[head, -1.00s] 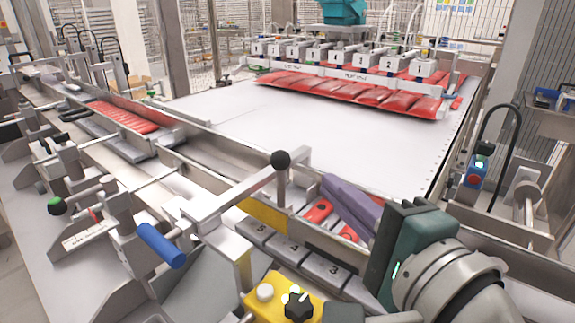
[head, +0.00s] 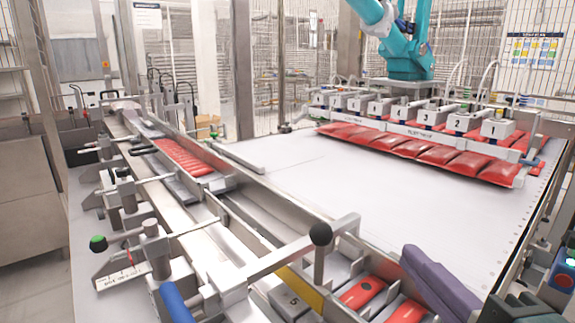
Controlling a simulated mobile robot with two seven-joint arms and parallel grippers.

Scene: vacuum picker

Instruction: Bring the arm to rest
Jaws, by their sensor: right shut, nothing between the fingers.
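My right gripper (head: 414,258) is at the lower right of the head view. Its two purple fingers lie together, shut and empty, pointing up and left from a dark green body at the bottom edge. Most of my right arm is outside the picture. The fingers show over the near end of the machine, beside red packs (head: 363,292) in numbered metal slots. I cannot tell how high above them the fingers are. My left gripper is not in view.
A blue handle (head: 177,304) is at the bottom left. The white table (head: 330,185) is bare in its middle. A vacuum picker head (head: 420,128) hangs over red bags (head: 430,152) at the back.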

